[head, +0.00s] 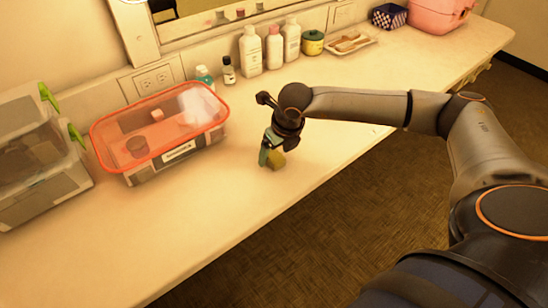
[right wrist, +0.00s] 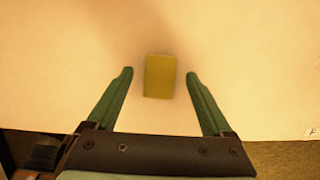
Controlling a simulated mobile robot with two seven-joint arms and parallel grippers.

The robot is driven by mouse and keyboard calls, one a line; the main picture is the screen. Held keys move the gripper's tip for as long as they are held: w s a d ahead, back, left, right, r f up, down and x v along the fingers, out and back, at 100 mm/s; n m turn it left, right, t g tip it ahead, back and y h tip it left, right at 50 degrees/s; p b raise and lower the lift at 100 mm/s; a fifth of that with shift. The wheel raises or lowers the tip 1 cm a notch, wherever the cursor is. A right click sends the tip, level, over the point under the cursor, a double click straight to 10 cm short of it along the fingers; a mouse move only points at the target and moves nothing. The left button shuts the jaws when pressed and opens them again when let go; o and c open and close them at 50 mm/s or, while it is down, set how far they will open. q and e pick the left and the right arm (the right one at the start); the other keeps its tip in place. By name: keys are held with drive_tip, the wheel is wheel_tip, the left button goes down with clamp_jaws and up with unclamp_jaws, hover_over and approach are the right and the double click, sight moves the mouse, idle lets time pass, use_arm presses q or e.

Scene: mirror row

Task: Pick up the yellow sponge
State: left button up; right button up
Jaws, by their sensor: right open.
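The yellow sponge (head: 276,160) lies on the pale counter (head: 200,231), partly hidden behind my right gripper in the head view. In the right wrist view the sponge (right wrist: 160,77) is a small yellow block between and slightly beyond the two green fingertips, with a gap on each side. My right gripper (head: 270,157) points down at the counter close to the sponge. It is open and empty in the right wrist view (right wrist: 160,75). My left gripper does not show.
A clear bin with an orange-red rim (head: 176,153) stands left of the gripper. A grey latched box (head: 40,150) is at far left. White bottles (head: 250,50), a green-yellow jar (head: 312,43) and a tray (head: 350,44) line the back. The counter's front is clear.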

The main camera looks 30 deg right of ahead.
clamp_jaws()
idle(0.7)
